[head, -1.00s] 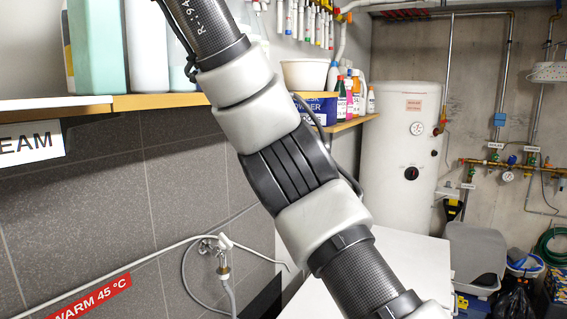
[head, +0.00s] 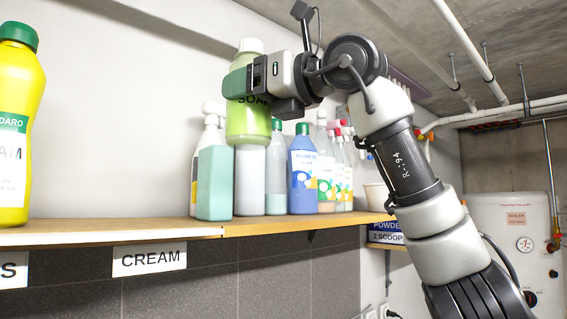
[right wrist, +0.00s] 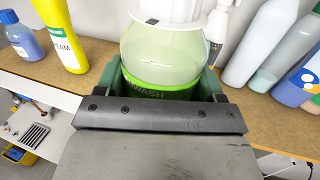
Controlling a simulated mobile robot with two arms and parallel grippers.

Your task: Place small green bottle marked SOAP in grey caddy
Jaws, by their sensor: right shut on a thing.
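The small green bottle marked SOAP (head: 249,122) has a white cap and is upright above the shelf, in front of other bottles in the head view. My right gripper (head: 238,84) is shut on its upper part. In the right wrist view the bottle (right wrist: 165,50) shows from above between the green fingers of my right gripper (right wrist: 160,80), with part of a label reading "WASH". I cannot make out a grey caddy in these frames. My left gripper is out of view.
A wooden shelf (head: 290,224) runs along the wall with a CREAM label (head: 150,259) below. A yellow bottle (head: 14,135) stands at left, a teal bottle (head: 215,183) and blue bottle (head: 302,180) in the middle. A white boiler (head: 510,215) stands at right.

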